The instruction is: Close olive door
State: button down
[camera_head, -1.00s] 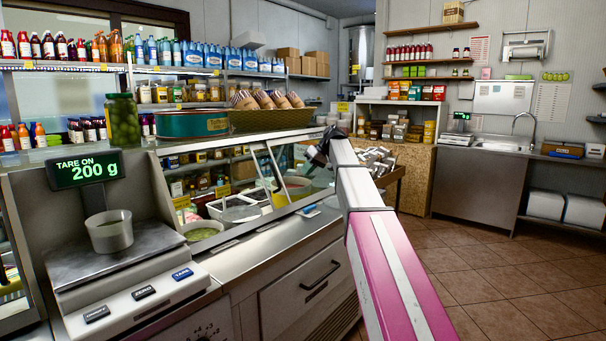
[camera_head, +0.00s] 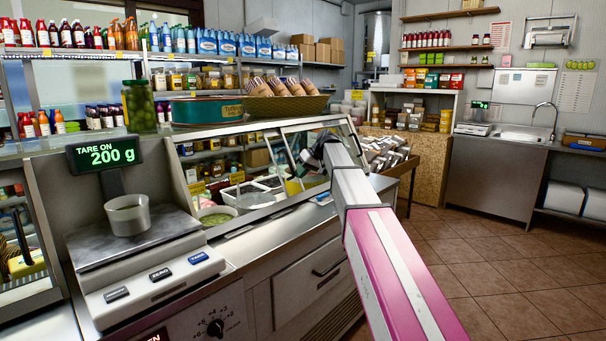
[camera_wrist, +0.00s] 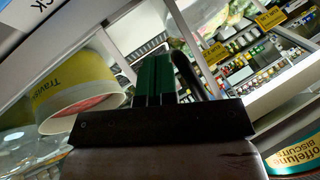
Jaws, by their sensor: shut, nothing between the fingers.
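The glass-fronted display counter (camera_head: 300,208) has sliding glass panels in thin metal frames. Tubs stand inside it, including a green one (camera_head: 215,215) that may hold olives. I cannot tell which panel is the olive door or how far it stands open. My gripper (camera_head: 316,160) is at the counter's glass front, at the end of my arm. Its fingertips are hard to make out in the head view. In the wrist view its green fingers (camera_wrist: 153,80) are together and empty, close to metal framing. Whether they touch a panel cannot be told.
A scale (camera_head: 135,245) reading 200 g, with a cup (camera_head: 128,215) on it, stands on the left. An olive jar (camera_head: 139,106), a green tin (camera_head: 207,110) and a basket (camera_head: 285,106) stand on the counter top. A round tub (camera_wrist: 80,92) shows near the fingers. The tiled floor (camera_head: 480,265) on the right is clear.

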jog(key=s+a, duration=2.7)
jog(key=shift+s, duration=0.1)
